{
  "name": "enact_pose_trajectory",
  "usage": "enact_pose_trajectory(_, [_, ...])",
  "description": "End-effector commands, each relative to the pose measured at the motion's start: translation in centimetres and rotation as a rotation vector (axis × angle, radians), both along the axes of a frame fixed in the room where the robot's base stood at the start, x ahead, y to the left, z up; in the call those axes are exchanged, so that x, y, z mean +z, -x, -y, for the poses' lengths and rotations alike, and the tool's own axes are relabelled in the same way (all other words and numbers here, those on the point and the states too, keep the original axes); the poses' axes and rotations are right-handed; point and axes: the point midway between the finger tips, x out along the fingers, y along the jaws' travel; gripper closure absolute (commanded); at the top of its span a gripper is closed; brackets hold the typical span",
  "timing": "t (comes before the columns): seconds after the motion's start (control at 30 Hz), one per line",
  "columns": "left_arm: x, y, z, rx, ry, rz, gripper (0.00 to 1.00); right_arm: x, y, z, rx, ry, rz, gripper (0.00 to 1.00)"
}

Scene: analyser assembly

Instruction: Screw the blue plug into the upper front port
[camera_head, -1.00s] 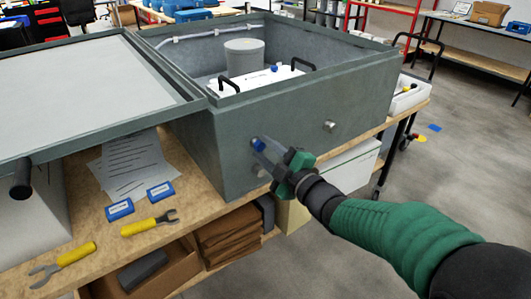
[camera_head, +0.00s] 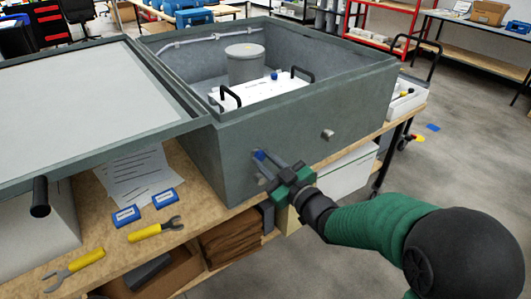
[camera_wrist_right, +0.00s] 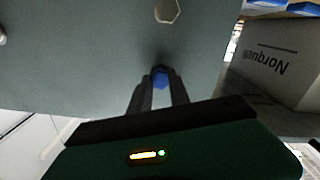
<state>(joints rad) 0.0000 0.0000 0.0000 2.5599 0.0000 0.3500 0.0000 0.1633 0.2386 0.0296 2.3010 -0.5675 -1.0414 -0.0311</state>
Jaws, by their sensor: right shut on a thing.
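The grey metal housing (camera_head: 300,125) stands open on the bench. My right gripper (camera_head: 264,161) is at its front wall, shut on the blue plug (camera_head: 260,155). In the right wrist view the blue plug (camera_wrist_right: 160,78) sits between the two dark fingertips, close to the wall. The port behind the plug is hidden, so I cannot tell whether it is threaded in. A silver fitting (camera_head: 328,134) is on the same wall, right of the gripper. A hexagonal silver fitting (camera_wrist_right: 167,11) shows in the wrist view. My left gripper is out of view.
The lid (camera_head: 85,90) is open to the left, with a black handle (camera_head: 40,198). Blue-and-white boxes (camera_head: 126,215), yellow-handled wrenches (camera_head: 155,231) and a paper sheet (camera_head: 140,175) lie on the bench. A white unit (camera_head: 260,92) with black handles is inside the housing.

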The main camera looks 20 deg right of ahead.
Motion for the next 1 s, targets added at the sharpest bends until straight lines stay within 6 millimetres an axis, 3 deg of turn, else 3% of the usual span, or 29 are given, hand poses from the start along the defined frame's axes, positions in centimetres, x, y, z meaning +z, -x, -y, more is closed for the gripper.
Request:
enact_pose_trajectory(0.03, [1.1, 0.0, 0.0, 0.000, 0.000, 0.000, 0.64, 0.5, 0.0, 0.1, -0.001, -0.059, -0.022, 1.00])
enact_pose_trajectory(0.8, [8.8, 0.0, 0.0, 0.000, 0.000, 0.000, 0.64, 0.5, -0.1, 0.1, -0.004, -1.000, -0.361, 1.00])
enact_pose_trajectory(1.0, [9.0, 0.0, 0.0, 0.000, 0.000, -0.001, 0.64, 0.2, -0.1, 0.1, -0.003, -1.071, -0.386, 1.00])
